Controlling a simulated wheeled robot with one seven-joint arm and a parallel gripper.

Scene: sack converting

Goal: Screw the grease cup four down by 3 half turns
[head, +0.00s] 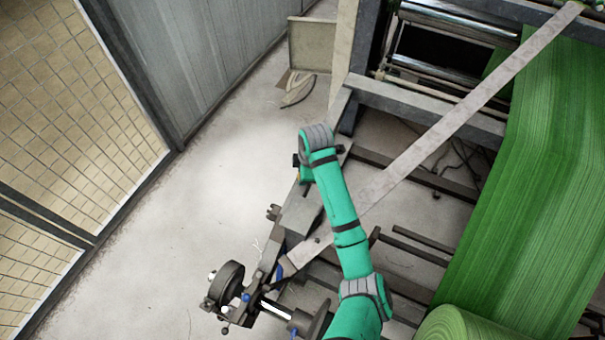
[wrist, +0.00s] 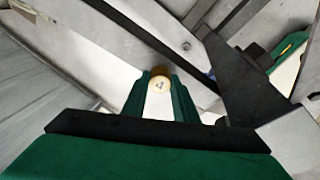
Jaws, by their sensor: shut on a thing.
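The grease cup four (wrist: 158,84) shows in the wrist view as a small round yellowish cap with a dark mark on its face. It sits between the tips of the two green fingers of my gripper (wrist: 160,79), which is shut on it. The mark is too small to read surely. In the head view the end of my arm is over the machine's side frame, and the cup cannot be made out there.
A grey side frame (wrist: 135,48) runs close around the fingers in the wrist view. In the head view a long flat bar (head: 450,122) crosses the machine diagonally, with green woven web (head: 530,170) at right. A handwheel (head: 227,283) stands lower left. Floor (head: 190,220) at left is clear.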

